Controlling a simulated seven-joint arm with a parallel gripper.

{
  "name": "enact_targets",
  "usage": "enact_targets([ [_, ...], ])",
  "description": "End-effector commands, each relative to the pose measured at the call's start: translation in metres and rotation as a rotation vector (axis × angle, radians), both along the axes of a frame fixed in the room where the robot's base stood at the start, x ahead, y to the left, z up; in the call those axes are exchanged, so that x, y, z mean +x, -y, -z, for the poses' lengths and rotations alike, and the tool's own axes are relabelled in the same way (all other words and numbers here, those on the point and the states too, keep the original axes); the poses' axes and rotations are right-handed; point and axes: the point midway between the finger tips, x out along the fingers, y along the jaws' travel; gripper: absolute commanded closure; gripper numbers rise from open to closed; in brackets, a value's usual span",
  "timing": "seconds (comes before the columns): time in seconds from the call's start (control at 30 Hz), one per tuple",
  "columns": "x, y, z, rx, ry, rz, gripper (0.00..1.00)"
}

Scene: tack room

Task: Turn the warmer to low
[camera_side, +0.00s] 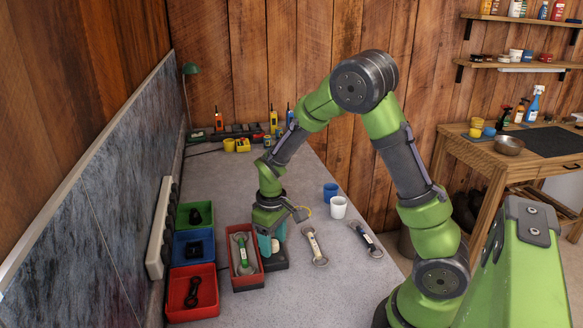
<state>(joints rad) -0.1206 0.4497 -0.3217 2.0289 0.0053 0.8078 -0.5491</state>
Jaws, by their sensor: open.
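A low, dark, flat-topped unit (275,264), which looks like the warmer, sits on the grey worktop just right of a red tray. My gripper (270,246) points down right over it, with its teal fingers in front of and above the unit. The fingers are open, and I see nothing held between them. The gripper hides much of the unit's top and back. I cannot make out its knob or setting, nor whether the fingers touch it.
The red tray (258,283) with a green-handled tool stands close on the left. Green (207,205), blue (178,252) and red (178,313) bins line the left. Two wrenches (314,246) (365,240), a white cup (338,207) and a blue cup (330,190) lie to the right.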

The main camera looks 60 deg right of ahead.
Motion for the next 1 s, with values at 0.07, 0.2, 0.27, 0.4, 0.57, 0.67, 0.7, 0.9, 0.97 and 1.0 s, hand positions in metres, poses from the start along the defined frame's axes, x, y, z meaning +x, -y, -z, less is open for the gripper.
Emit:
enact_targets([
  [0.07,-0.0001,-0.0001,0.0012,0.001,0.000,0.001,0.43],
  [0.2,-0.0001,-0.0001,0.0011,0.001,0.000,0.000,0.43],
  [0.27,0.0000,-0.0001,0.0010,0.001,0.000,0.000,0.44],
  [0.4,0.0000,-0.0001,0.0008,0.000,0.000,0.000,0.66],
  [0.57,0.0001,-0.0001,0.0007,0.000,0.000,0.000,0.90],
  [0.67,0.0001,-0.0002,0.0006,0.000,0.000,0.000,0.99],
  [0.7,0.0001,-0.0002,0.0006,0.001,0.000,0.001,0.99],
  [0.9,0.0002,-0.0003,0.0004,0.001,0.000,0.033,0.99],
  [0.97,0.0002,-0.0002,0.0004,0.001,0.000,0.055,0.99],
  [1.0,0.0002,-0.0002,0.0003,0.001,0.000,0.073,0.99],
])
